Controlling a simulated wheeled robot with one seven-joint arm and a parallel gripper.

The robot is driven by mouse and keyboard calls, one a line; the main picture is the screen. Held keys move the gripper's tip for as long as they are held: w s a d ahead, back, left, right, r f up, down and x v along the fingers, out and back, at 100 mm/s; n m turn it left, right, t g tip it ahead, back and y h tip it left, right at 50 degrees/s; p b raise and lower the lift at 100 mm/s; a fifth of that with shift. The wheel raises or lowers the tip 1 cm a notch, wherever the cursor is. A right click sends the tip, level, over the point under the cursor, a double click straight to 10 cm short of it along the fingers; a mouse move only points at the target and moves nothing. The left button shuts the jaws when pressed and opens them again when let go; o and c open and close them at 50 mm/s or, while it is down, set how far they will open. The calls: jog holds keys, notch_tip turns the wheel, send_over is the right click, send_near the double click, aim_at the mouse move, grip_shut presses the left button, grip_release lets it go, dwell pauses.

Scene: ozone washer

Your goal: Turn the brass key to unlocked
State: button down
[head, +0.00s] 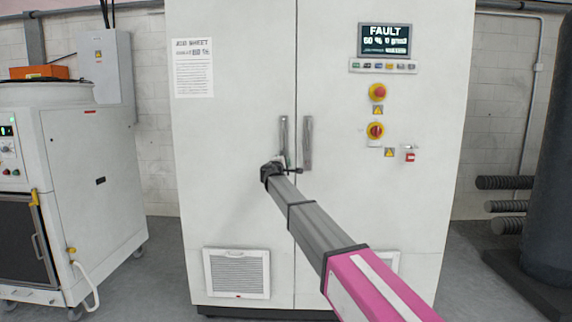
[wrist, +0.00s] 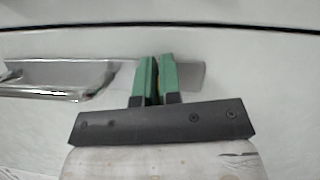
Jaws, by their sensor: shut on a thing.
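My gripper (head: 282,161) is at the lower end of the left door handle (head: 284,135) of the white cabinet (head: 235,150). In the wrist view, its two green fingers (wrist: 156,66) are close together over the right part of the handle's grey metal plate (wrist: 190,76). A thin yellowish sliver (wrist: 158,80) shows between the fingers; it looks like the brass key, mostly hidden by them. The gripper is shut on it. The key's turn angle and any lock markings cannot be made out. In the head view the key is hidden behind the gripper.
The handle's lever (wrist: 60,94) lies left of the fingers in the wrist view. A second handle (head: 307,143) is on the right door. A white machine (head: 95,165) stands left.

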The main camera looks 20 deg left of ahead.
jog(key=shift+f+m+g, duration=0.15)
jog(key=shift+m+g, duration=0.25)
jog(key=shift+m, duration=0.6)
jog(key=c, duration=1.3)
grip_release()
jog(key=s+a, duration=0.1)
jog(key=s, duration=0.9)
jog(key=shift+s+a, duration=0.3)
jog(key=shift+s, duration=0.05)
